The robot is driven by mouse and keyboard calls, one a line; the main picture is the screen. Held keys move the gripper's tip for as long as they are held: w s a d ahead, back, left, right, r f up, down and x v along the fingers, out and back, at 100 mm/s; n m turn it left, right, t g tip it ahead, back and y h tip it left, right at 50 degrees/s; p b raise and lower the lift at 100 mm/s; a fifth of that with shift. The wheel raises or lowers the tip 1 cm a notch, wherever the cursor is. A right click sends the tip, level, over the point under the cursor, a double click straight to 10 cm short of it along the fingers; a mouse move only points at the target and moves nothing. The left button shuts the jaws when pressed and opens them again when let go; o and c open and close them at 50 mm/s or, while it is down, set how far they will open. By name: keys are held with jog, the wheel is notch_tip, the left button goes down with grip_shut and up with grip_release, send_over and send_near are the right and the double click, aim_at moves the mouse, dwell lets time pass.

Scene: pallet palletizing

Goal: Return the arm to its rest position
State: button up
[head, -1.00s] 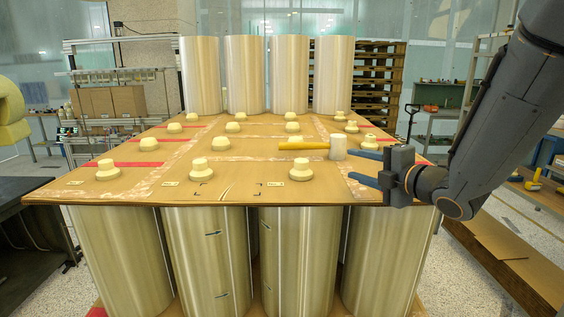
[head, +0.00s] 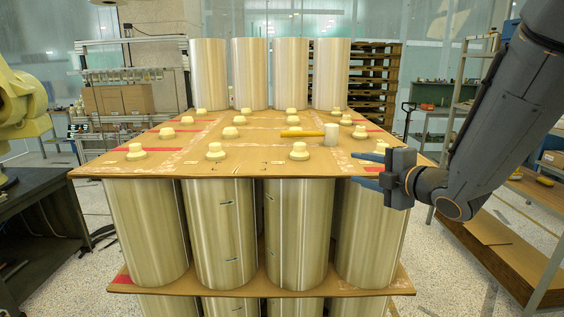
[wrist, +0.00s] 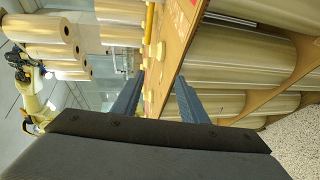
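My gripper (head: 368,171) is at the right in the head view, beside the front right corner of the top board. Its two blue fingers are spread apart and point left, with nothing between them. The wrist view also shows my gripper (wrist: 158,97) with its fingers apart and the board's edge behind them. My dark arm comes down from the upper right of the head view.
A wooden board (head: 262,163) lies on large upright rolls (head: 222,230) and bears several cream plugs, a yellow tube (head: 302,133) and a white cylinder (head: 331,132). Several rolls stand at its back. A yellow robot arm (head: 20,105) is at the left.

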jog(key=s+d+f+m+g+h+b, duration=0.1)
jog(key=s+d+f+m+g+h, duration=0.15)
jog(key=f+m, duration=0.35)
jog(key=s+d+f+m+g+h+b, duration=0.1)
jog(key=s+f+m+g+h, duration=0.1)
jog(key=f+m+h, duration=0.4)
jog(key=s+a+f+m+g+y, duration=0.1)
jog(key=s+f+m+g, duration=0.3)
jog(key=s, duration=0.5)
jog(key=s+a+f+m+g+b, duration=0.1)
jog(key=s+a+f+m+g, duration=0.2)
jog(key=s+f+m, duration=0.3)
jog(key=s+f+g, duration=0.1)
jog(key=s, duration=0.2)
jog(key=shift+m+g+y+b, duration=0.3)
jog(key=shift+g+y, duration=0.05)
jog(key=shift+s+a, duration=0.1)
